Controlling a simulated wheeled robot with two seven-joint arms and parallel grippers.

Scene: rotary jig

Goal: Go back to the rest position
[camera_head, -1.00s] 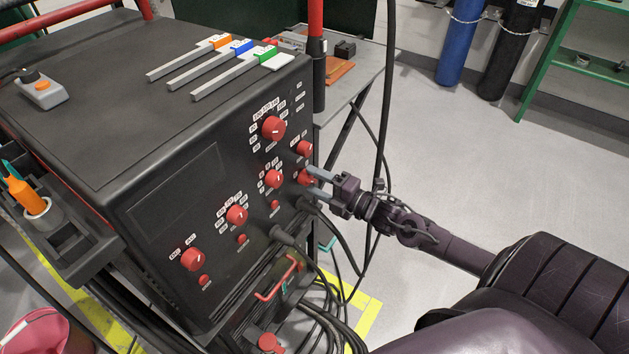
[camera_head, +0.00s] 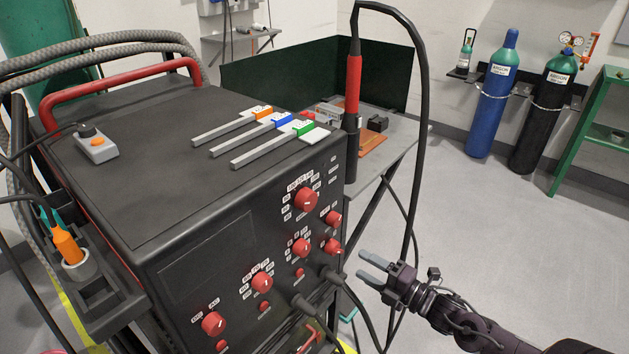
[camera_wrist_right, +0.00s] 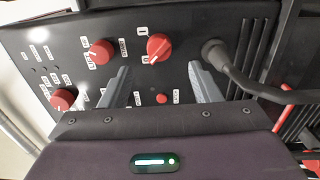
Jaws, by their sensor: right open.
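My right gripper (camera_head: 371,268) is open and empty in the head view. It is just right of the black machine's front panel (camera_head: 205,262), apart from the red knobs. The nearest red knob (camera_head: 331,246) is to the left of its fingertips. In the right wrist view both fingers of the open gripper (camera_wrist_right: 160,85) point at the panel. A red knob (camera_wrist_right: 159,47) and a small red button (camera_wrist_right: 161,98) show between them, with nothing held. My left gripper is not in view.
A black cable (camera_head: 421,120) hangs close behind my right gripper. A grey side table (camera_head: 375,168) stands behind the machine. Bars with coloured ends (camera_head: 270,138) and a small grey control box (camera_head: 97,146) lie on the machine's top. The floor (camera_head: 480,220) to the right is clear.

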